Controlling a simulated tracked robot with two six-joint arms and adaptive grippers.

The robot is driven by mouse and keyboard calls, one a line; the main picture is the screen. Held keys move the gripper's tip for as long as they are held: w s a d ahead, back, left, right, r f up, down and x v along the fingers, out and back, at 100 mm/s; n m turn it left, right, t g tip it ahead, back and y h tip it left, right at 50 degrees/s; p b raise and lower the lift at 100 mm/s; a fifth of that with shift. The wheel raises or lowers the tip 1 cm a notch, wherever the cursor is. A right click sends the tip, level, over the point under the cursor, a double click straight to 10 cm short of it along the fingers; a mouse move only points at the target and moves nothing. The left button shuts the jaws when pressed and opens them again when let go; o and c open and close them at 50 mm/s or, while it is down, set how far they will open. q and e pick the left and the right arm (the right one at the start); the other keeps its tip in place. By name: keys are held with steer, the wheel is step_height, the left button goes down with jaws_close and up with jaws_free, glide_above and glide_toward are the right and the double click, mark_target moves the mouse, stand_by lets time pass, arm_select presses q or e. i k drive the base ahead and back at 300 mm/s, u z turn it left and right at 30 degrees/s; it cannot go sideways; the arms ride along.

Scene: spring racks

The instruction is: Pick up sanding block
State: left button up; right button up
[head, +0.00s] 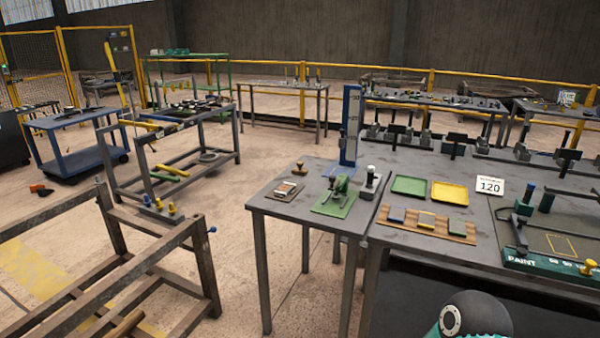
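Three small blocks that look like sanding blocks lie in a row on a striped brown board (384,232) on the right-hand grey table. The left one is blue-grey (397,215), the middle one is grey with yellow edges (426,220), and the right one is grey-green (457,227). Which one is meant I cannot tell for sure. A white sign reading 120 (490,187) stands behind them to the right. Neither of my grippers is in view; only a teal and grey part of my arm shows at the bottom edge.
Behind the blocks lie a green tray (409,186) and a yellow tray (450,193). A small table (285,208) to the left carries a green device (337,190) and a tall blue gauge (350,125). A PAINT station (560,258) is at right. Floor is open left of the small table.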

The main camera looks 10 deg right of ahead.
mark_target(298, 170)
steer(key=z, duration=0.05)
steer(key=i, duration=0.95)
steer(key=u, duration=0.05)
